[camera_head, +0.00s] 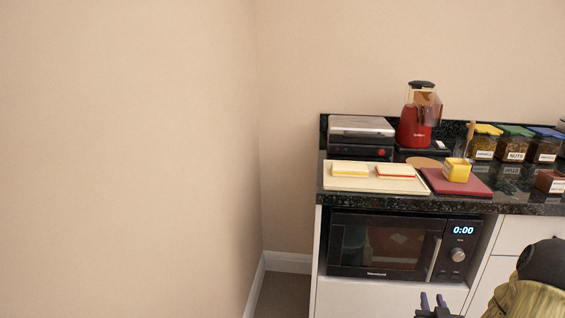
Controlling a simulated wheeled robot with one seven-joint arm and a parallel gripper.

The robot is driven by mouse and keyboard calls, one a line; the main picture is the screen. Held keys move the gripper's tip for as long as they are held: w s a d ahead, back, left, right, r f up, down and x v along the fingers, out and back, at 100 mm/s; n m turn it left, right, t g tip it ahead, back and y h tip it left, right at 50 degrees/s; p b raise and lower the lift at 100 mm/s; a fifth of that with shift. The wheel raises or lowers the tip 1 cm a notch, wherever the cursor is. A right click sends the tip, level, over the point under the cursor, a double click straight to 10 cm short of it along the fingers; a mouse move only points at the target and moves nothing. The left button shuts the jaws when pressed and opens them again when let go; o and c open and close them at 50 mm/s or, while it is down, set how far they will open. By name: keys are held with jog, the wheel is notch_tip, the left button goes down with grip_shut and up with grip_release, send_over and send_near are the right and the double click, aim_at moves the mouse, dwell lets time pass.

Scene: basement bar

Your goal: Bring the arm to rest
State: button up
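My gripper (433,302) shows at the bottom edge of the head view, right of centre. Its two dark fingertips point up and stand a little apart, with nothing visible between them. It appears in front of the cabinet, below the microwave (385,246). The rest of the gripper is cut off by the frame edge. Part of my arm seems to show at the bottom right corner.
Bare wall (120,150) and open room lie left.

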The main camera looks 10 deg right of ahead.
jog(key=a+n+g+y, duration=0.35)
jog(key=a+g, duration=0.35)
jog(key=a, duration=0.9)
jog(key=s+a+r+g+y, duration=0.3)
jog(key=s+a+g, duration=0.3)
jog(key=s+a, duration=0.7)
notch_tip(320, 180, up, 34)
jog(key=p, duration=3.4)
jog(key=shift+w+d+r, duration=0.15)
jog(key=shift+r, duration=0.05)
jog(key=shift+n+h, duration=0.25)
